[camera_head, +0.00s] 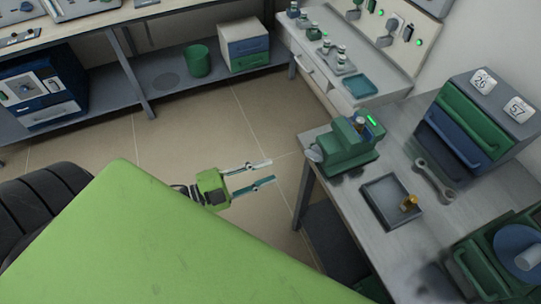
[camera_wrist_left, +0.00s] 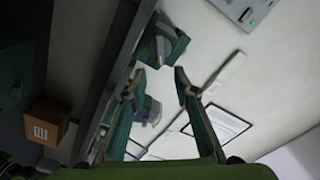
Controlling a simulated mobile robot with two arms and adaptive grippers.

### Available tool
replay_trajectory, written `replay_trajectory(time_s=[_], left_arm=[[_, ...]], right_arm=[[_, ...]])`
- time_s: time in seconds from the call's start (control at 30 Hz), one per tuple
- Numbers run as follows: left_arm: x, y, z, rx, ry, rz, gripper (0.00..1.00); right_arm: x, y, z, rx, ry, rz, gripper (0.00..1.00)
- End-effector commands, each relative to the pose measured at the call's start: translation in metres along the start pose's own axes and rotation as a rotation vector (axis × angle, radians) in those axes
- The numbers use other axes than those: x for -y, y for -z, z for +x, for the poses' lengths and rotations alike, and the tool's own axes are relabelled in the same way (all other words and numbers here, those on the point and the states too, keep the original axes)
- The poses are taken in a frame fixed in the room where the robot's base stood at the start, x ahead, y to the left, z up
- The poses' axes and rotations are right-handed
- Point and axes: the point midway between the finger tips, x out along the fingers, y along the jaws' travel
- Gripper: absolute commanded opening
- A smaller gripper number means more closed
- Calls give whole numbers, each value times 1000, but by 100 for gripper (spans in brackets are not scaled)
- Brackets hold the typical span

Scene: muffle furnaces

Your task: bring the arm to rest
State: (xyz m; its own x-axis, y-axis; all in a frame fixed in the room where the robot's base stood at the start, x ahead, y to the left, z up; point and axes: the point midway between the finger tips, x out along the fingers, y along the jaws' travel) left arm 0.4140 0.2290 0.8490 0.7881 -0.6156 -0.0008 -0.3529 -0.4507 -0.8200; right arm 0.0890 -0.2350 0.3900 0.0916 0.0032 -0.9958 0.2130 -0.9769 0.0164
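My left gripper (camera_head: 262,174) shows in the head view in front of the tiled floor, left of the right-hand bench. Its two fingers are spread apart with nothing between them. In the left wrist view the same gripper (camera_wrist_left: 158,80) also has its fingers apart and empty. A large green surface, part of my own body, fills the lower left of the head view. My right gripper does not show in either view.
The right-hand bench (camera_head: 345,205) carries a green machine (camera_head: 346,148), a grey tray (camera_head: 386,205), a wrench (camera_head: 434,180) and a drawer cabinet (camera_head: 468,120). A green bin (camera_head: 197,60) stands on a low shelf at the back. Open floor (camera_head: 180,125) lies between the benches.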

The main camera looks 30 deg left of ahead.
Motion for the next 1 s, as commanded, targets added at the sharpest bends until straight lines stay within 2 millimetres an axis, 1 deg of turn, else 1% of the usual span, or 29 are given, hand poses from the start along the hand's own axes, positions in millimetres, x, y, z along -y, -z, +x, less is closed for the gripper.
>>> replay_trajectory(time_s=[0.43,0.5,0.57,0.67,0.7,0.77,0.8,0.87,0.9,0.97,1.0], left_arm=[[-1,-1,0,3,1,-3,27],[-5,-9,0,28,4,-20,27],[-14,-24,-3,78,10,-57,27],[-43,-67,-12,224,21,-163,27],[-61,-87,-19,299,23,-218,27],[-93,-117,-32,420,21,-307,27],[-117,-134,-43,501,17,-367,27],[-154,-155,-60,619,4,-455,27],[-180,-166,-73,695,-7,-510,27],[-220,-177,-93,806,-32,-591,27],[-247,-182,-107,880,-50,-644,27]], right_arm=[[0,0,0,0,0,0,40],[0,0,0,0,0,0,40],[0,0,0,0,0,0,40],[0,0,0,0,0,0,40],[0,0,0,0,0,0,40],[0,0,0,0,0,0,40],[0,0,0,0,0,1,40],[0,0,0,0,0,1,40],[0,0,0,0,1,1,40],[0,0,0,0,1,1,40],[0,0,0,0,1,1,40]])
